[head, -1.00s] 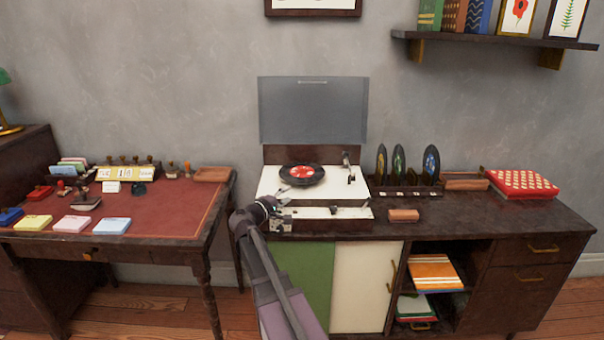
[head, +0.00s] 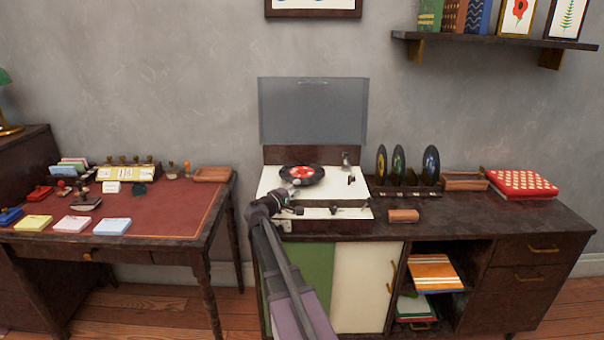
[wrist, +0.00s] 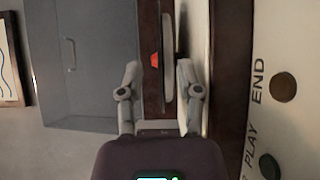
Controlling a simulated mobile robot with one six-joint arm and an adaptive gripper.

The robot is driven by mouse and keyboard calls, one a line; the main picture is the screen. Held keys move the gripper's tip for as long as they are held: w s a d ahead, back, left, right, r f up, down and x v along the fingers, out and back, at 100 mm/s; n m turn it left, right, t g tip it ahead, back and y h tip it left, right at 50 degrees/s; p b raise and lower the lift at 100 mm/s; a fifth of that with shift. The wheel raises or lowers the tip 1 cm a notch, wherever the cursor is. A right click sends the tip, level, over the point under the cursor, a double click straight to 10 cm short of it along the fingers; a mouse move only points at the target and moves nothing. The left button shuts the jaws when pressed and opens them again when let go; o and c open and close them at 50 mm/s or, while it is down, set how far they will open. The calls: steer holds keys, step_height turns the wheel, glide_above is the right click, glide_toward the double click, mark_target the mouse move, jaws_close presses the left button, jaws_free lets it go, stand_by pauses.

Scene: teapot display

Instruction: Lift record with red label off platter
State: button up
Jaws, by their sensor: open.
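The record with the red label (head: 302,173) lies flat on the platter of the white record player (head: 350,202), whose lid (head: 312,110) stands open. My gripper (head: 291,186) is at the front left of the record, low over the deck. In the wrist view, turned on its side, the red label (wrist: 155,60) shows as a thin sliver at a grazing angle. My open gripper (wrist: 159,68) has one finger on each side of the record's line, with a clear gap between them. Whether either finger touches the record cannot be told.
The player's front panel (wrist: 255,135) carries knobs and lettering close by in the wrist view. A tonearm (head: 347,165) is at the deck's right. A desk (head: 170,225) stands left.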

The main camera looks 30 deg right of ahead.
steer(key=shift+x, duration=1.6)
jaws_close()
